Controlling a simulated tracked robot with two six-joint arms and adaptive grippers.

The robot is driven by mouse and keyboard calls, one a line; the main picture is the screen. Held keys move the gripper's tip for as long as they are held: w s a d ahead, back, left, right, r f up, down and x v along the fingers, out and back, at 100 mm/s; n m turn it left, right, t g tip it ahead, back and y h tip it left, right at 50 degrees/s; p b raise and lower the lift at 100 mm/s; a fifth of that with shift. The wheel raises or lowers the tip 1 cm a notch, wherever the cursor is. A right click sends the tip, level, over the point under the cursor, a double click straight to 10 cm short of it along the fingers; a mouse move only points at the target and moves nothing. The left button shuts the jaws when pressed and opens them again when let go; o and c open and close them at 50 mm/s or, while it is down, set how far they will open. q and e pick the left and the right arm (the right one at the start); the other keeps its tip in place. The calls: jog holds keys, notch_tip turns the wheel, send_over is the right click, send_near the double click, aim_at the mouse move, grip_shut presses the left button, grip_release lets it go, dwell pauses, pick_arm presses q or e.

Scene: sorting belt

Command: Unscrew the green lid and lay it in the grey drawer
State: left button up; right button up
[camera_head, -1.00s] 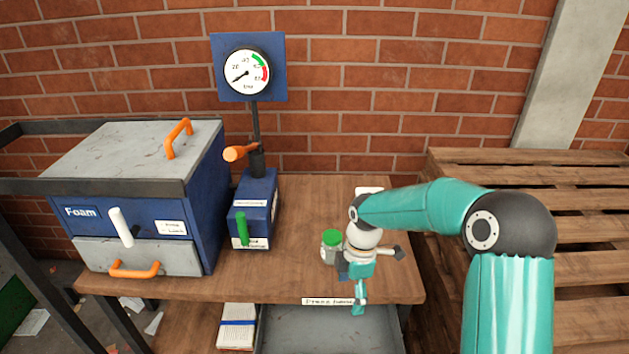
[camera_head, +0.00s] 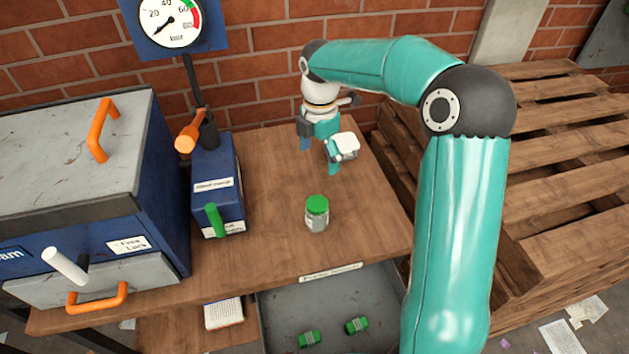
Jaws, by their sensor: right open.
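A small clear jar (camera_head: 316,222) with a green lid (camera_head: 317,203) stands upright on the wooden bench. The lid sits on top of the jar. My right gripper (camera_head: 320,158) is open and empty, behind the jar and apart from it. Its fingers point down over the back of the bench. The grey drawer (camera_head: 285,300) is open below the bench's front edge. Two small green things, one at the left (camera_head: 309,338) and one at the right (camera_head: 357,325), lie in it. My left gripper is not in view.
A blue box with a green lever (camera_head: 214,220) stands left of the jar, below a pressure gauge (camera_head: 170,20). A blue and grey cabinet (camera_head: 150,190) with orange handles is farther left. Wooden pallets (camera_head: 560,150) stand right.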

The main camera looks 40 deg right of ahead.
aim_at(318, 202)
notch_tip(318, 202, down, 16)
jog(key=shift+r+p, duration=0.25)
jog(key=shift+p, duration=0.45)
jog(key=c, duration=1.2)
jog(key=o, duration=1.2)
jog(key=shift+r, duration=0.15)
notch_tip(318, 202, up, 12)
jog(key=shift+f, duration=0.2)
